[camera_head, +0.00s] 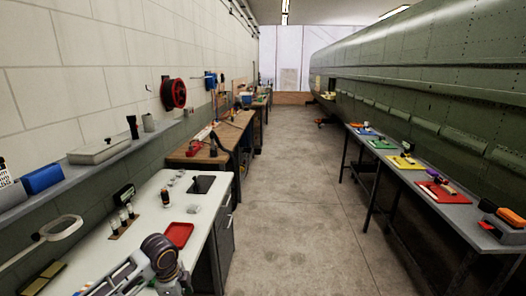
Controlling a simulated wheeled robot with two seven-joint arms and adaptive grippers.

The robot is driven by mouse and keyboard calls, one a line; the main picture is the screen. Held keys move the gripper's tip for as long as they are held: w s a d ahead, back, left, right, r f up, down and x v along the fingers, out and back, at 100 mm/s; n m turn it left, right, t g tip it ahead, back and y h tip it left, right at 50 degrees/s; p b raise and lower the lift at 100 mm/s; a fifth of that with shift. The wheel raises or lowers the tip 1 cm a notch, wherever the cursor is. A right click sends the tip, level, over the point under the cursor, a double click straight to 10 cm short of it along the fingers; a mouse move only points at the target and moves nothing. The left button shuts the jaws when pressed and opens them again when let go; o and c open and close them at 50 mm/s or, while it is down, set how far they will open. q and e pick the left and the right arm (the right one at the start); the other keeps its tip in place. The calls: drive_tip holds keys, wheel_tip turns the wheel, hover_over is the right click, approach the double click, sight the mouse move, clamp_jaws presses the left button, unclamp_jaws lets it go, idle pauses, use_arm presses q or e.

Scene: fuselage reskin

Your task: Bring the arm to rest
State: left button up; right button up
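Part of my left arm shows at the lower left, over the near end of the white-topped bench (150,205). A grey link runs in to a dark rounded joint. No gripper fingers can be made out on it, so I do not see my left gripper. My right arm and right gripper are not in view.
A red tray (178,235), a dark pad (202,184) and small bottles stand on the white bench. Wooden benches (215,140) continue beyond. A grey table (405,172) with coloured mats stands right, beside the green fuselage (430,85). The concrete floor (295,190) between is clear.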

use_arm(q)
drive_tip(key=s+d+f+n+t+h, duration=0.1)
drive_tip(key=s+d+f+n+t, duration=0.15)
drive_tip(key=s+d+n, duration=0.5)
drive_tip(key=shift+s+a+n+y, duration=0.7)
drive_tip(key=shift+s+a+n, duration=1.65)
drive_tip(key=shift+s+n, duration=2.35)
drive_tip(key=s+f+m, duration=0.1)
drive_tip(key=s+f, duration=0.1)
drive_tip(key=f, duration=1.5)
drive_tip(key=s+f+m, duration=0.1)
drive_tip(key=s+f, duration=0.1)
drive_tip(key=f, duration=1.4)
drive_tip(key=s+a+f+g, duration=0.1)
drive_tip(key=s+a+f, duration=0.1)
drive_tip(key=s+f, duration=0.8)
drive_tip(key=s+a+f+g, duration=0.1)
drive_tip(key=s+a+f, duration=0.1)
drive_tip(key=s+f, duration=0.8)
drive_tip(key=shift+s+a+f, duration=0.25)
drive_tip(key=shift+s+a, duration=0.05)
drive_tip(key=shift+s, duration=0.85)
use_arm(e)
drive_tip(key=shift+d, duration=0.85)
